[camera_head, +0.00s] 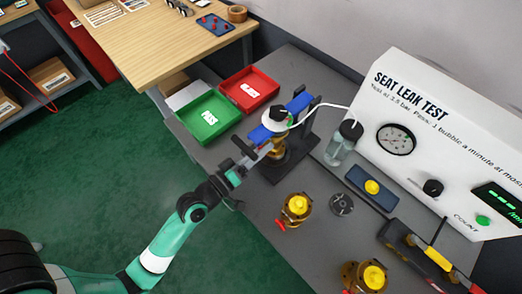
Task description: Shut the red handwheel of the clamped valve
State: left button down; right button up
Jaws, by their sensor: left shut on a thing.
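The clamped valve (278,149) is a brass body held upright in a dark stand with blue clamp pads (260,134). A white and black cap (277,116) with a white hose sits on top of it. My left gripper (262,152) reaches in from the lower left and is shut at the near side of the valve, where its handwheel sits. The red handwheel is hidden behind the fingers, so I cannot tell how far it is turned. My right gripper is not in view.
A green PASS tray (187,134) and red REJECT tray (223,99) stand behind left. A bottle (341,147) and the white test panel (425,110) are to the right. Brass valves (296,209) with yellow caps and a dark disc (341,205) stand in front.

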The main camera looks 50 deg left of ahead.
pick_arm(q)
jog(key=m+b, duration=0.1)
jog(key=m, duration=0.2)
jog(key=shift+m, duration=0.3)
jog(key=shift+m+b, duration=0.6)
jog(key=shift+m, duration=1)
jog(key=shift+c, duration=2.2)
grip_release()
jog(key=shift+s, duration=0.1)
